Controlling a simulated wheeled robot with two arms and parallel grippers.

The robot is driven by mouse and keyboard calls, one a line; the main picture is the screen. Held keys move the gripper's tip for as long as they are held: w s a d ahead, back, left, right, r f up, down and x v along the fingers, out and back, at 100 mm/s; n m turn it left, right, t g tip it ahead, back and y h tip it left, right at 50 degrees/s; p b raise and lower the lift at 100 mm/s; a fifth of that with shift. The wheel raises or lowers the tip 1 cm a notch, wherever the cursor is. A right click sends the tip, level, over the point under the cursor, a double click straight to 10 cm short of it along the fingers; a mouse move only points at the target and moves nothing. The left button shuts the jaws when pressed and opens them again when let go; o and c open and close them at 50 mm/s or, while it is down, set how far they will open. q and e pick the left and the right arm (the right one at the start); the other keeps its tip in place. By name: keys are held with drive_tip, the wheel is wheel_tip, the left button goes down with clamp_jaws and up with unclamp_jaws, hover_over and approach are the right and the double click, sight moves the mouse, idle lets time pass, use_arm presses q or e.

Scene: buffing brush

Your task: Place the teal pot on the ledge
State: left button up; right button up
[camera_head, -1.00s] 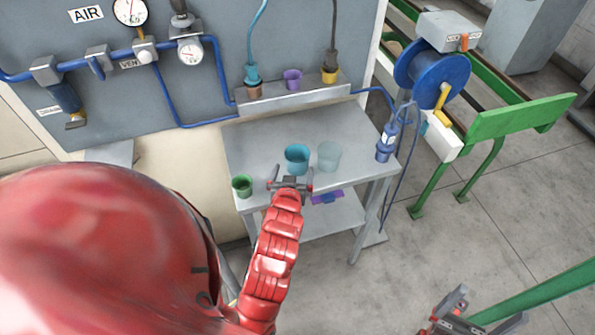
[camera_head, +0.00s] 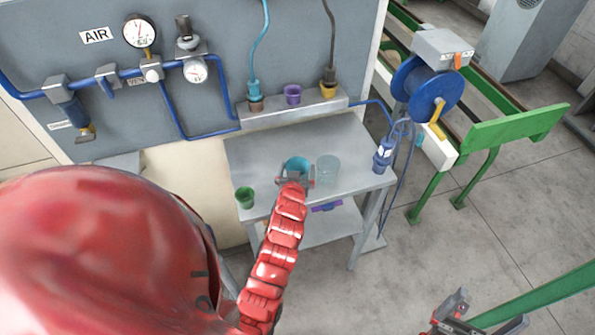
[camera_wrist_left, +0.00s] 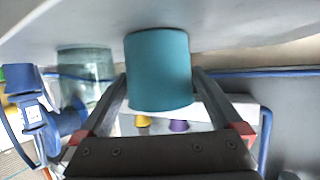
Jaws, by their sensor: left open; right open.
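The teal pot (camera_head: 297,163) stands on the grey metal table (camera_head: 262,157), and my left gripper (camera_head: 296,178) is at its near side. In the left wrist view, which looks upside down, the teal pot (camera_wrist_left: 158,70) sits between the two open fingers of my left gripper (camera_wrist_left: 160,88). I cannot tell whether either finger touches it. The ledge (camera_head: 275,117) is a raised grey step along the table's back, and it also shows in the left wrist view (camera_wrist_left: 205,112). My right gripper (camera_head: 449,310) is open and empty at the lower right, away from the table.
A clear cup (camera_head: 328,168) stands just right of the teal pot. A green pot (camera_head: 245,197) is at the table's front left, a blue bottle (camera_head: 383,153) at its right edge. On the ledge are a purple pot (camera_head: 293,94), a yellow pot (camera_head: 328,90) and a brown pot (camera_head: 255,104).

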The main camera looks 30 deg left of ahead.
use_arm(q)
drive_tip(key=c, duration=1.2)
drive_tip(key=shift+o, duration=0.2)
drive_tip(key=shift+r, duration=0.1)
